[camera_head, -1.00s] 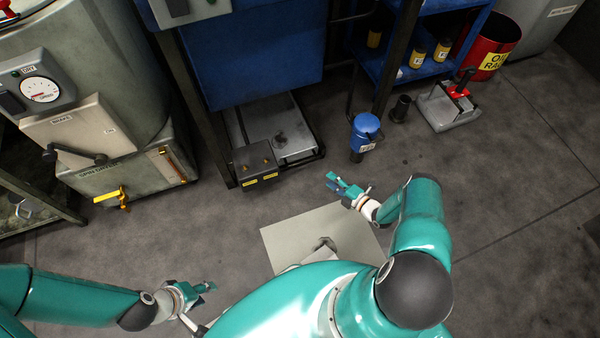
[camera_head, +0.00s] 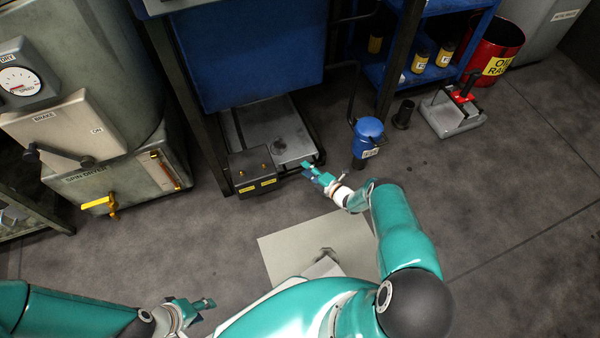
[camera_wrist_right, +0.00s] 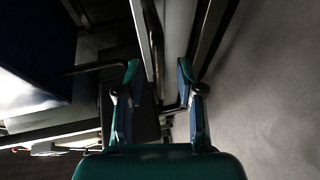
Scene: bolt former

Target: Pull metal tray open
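The grey metal tray (camera_head: 289,138) lies low under the blue machine, inside a dark frame. Its front edge faces me. My right gripper (camera_head: 308,168) is at the tray's front right corner. In the right wrist view its two fingers (camera_wrist_right: 158,78) are apart, with pale metal edges and a dark part seen beyond and between them. I cannot tell whether the fingers touch the tray. My left gripper (camera_head: 208,304) is low at the left, far from the tray, and too small to read.
A dark box with yellow labels (camera_head: 253,172) stands at the tray's front left. A blue-topped post (camera_head: 368,130) stands just right of my right gripper. The spin dryer (camera_head: 125,185) is at the left. Open floor with a pale sheet (camera_head: 285,245) lies in front.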

